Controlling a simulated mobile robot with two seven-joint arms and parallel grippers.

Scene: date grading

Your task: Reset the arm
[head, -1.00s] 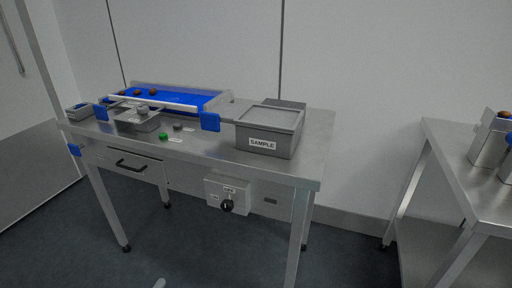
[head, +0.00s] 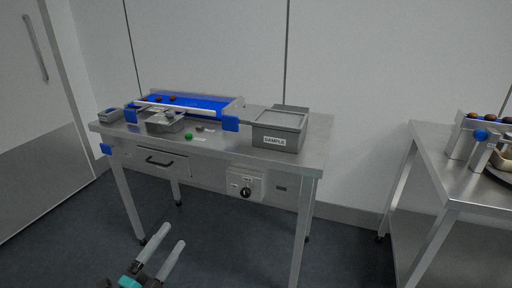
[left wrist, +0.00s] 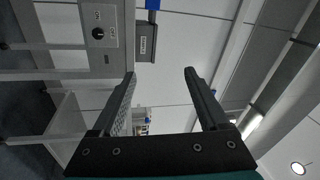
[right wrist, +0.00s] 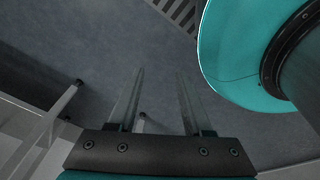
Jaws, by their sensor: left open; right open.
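My left gripper (head: 160,250) shows at the bottom of the head view, in front of the steel table (head: 230,152) and over the floor. Its two fingers are apart with nothing between them. In the left wrist view the same gripper (left wrist: 160,72) is open and empty. My right gripper (right wrist: 158,72) shows only in the right wrist view, open and empty, with dark floor beyond its fingers.
On the steel table stand a blue sorting belt (head: 205,103) with brown dates, a grey SAMPLE box (head: 279,130), and green and black buttons. A knob box (head: 245,185) hangs on its front. A second table (head: 424,160) is at right. The floor between is clear.

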